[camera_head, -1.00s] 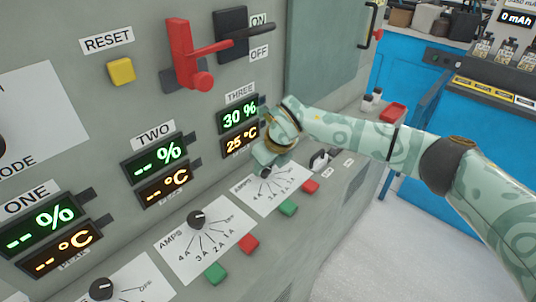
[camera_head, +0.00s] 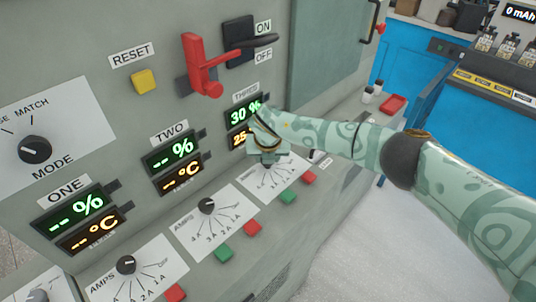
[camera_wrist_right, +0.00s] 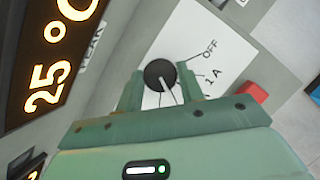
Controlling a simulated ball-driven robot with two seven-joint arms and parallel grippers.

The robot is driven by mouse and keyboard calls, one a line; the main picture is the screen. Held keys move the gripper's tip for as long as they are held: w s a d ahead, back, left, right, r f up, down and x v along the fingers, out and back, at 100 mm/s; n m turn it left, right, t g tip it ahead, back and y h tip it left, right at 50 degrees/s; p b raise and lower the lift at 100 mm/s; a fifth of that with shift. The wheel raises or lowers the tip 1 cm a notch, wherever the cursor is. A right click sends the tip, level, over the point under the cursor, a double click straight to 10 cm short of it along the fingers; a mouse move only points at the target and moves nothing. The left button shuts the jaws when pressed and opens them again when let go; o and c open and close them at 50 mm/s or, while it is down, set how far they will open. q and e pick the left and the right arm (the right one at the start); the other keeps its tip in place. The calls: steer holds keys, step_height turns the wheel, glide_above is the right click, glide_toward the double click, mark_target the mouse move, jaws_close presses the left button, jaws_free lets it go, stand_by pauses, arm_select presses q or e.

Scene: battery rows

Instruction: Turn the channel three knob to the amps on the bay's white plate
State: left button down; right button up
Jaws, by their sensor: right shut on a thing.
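The channel three knob (camera_wrist_right: 160,74) is round and black on a white dial plate (camera_wrist_right: 195,32), with OFF and 1 A readable to its right in the right wrist view. My right gripper (camera_wrist_right: 160,90) has one finger on each side of the knob and is shut on it. A pale mark on the knob appears to point downward in that view; the marks there are hidden by the gripper. In the head view my right gripper (camera_head: 268,161) covers most of this knob, above the dial plate (camera_head: 285,174). The amps figure on a bay plate is not readable. My left gripper is not in view.
The THREE display (camera_head: 239,114) reads 30 %; its orange readout is partly covered. A green button (camera_head: 288,197) and red button (camera_head: 309,178) sit just below the dial plate. The channel two knob (camera_head: 207,205) is to the left. A red lever (camera_head: 203,66) sticks out above.

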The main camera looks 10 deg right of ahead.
stand_by(0.5)
steer(key=o, duration=1)
steer(key=shift+c, duration=0.2)
steer(key=shift+r, duration=0.1)
steer(key=p+v, duration=0.4)
steer(key=v, duration=1.2)
steer(key=shift+p, duration=0.3)
steer(key=shift+a, duration=0.1)
